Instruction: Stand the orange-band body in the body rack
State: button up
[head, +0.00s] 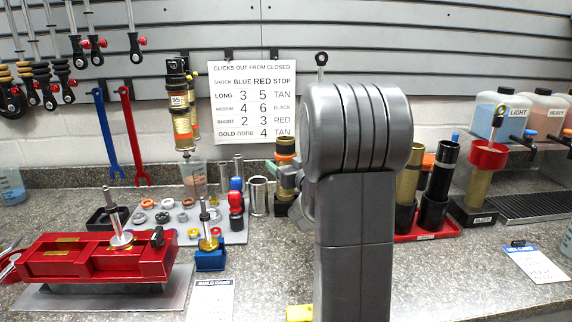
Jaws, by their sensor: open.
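A dark cylindrical body with an orange band (286,146) stands upright just left of my arm, above a black block (281,208). My gripper (287,178) is mostly hidden behind my own arm. Its visible part is at the body's middle, and it is open. I cannot tell whether the fingers touch the body. The red rack (425,238) is right of my arm, with a gold body and black bodies upright in it. Another orange part (428,161) shows behind them. My arm hides the rack's left side.
A grey tray of small parts (235,237) and a red fixture (95,257) are at left. A silver cup (258,196) stands left of the orange-band body. A black stand with a red-topped shock (473,212) is right of the rack. The front right counter is mostly clear around a card (536,262).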

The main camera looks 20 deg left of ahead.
jog(key=shift+d+f, duration=0.1)
jog(key=shift+f, duration=0.05)
jog(key=b+v, duration=0.1)
jog(key=v, duration=1.2)
jog(key=shift+s+d, duration=0.2)
jog(key=shift+s, duration=0.05)
